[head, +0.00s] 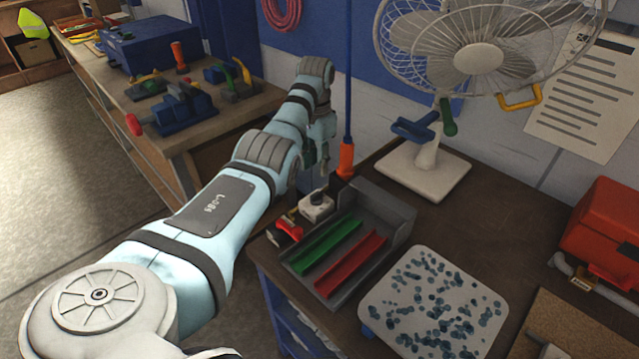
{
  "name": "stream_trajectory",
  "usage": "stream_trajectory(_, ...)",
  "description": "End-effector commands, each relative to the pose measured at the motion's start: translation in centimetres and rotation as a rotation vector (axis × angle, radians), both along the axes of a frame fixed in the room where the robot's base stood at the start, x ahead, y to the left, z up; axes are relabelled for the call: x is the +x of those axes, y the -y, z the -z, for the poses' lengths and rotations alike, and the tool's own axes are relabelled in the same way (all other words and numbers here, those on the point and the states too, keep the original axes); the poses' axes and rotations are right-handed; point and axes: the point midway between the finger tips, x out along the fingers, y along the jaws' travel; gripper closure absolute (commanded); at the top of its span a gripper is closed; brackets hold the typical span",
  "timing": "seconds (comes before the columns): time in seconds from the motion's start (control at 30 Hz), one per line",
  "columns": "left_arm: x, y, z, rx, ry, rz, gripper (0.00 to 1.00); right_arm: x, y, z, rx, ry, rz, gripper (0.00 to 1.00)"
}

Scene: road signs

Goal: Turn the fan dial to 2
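A white desk fan (478,58) with a wire cage stands on a square white base (425,178) at the back of the dark bench. A small white box (316,207) with a dark top piece sits at the grey tray's far left corner; I cannot tell whether it bears the fan dial. No dial numbers are readable. My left arm reaches in from the lower left. My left gripper (315,172) points down just above the white box, left of the fan base. Its fingers are partly hidden and small, so their opening is unclear. My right gripper is out of view.
A grey tray (398,212) holds a green strip (325,250) and a red strip (350,265). A red and black item (285,232) lies at its left. A speckled white board (433,305) and a red toolbox (612,235) are on the right. An orange-handled blue rod (346,160) stands behind.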

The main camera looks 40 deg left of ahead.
Motion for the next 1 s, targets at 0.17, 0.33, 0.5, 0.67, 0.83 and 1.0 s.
stream_trajectory(0.17, -0.1, 0.0, 5.5, -0.001, -0.003, 0.0, 0.7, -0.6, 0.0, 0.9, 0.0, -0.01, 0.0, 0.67)
stream_trajectory(0.33, 0.1, 0.1, 8.9, 0.0, -0.001, 0.002, 0.7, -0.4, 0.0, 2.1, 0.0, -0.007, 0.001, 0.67)
stream_trajectory(0.5, 0.1, 0.1, 9.7, 0.001, 0.001, 0.002, 0.7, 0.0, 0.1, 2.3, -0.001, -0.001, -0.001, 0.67)
stream_trajectory(0.67, 0.1, 0.1, 9.6, 0.002, 0.001, 0.001, 0.7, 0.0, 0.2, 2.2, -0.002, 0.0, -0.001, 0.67)
stream_trajectory(0.83, 0.1, 0.1, 9.6, 0.001, 0.001, 0.001, 0.96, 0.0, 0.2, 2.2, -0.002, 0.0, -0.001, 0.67)
stream_trajectory(1.0, 0.1, 0.1, 9.6, 0.002, 0.001, 0.001, 1.0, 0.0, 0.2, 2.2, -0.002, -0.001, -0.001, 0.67)
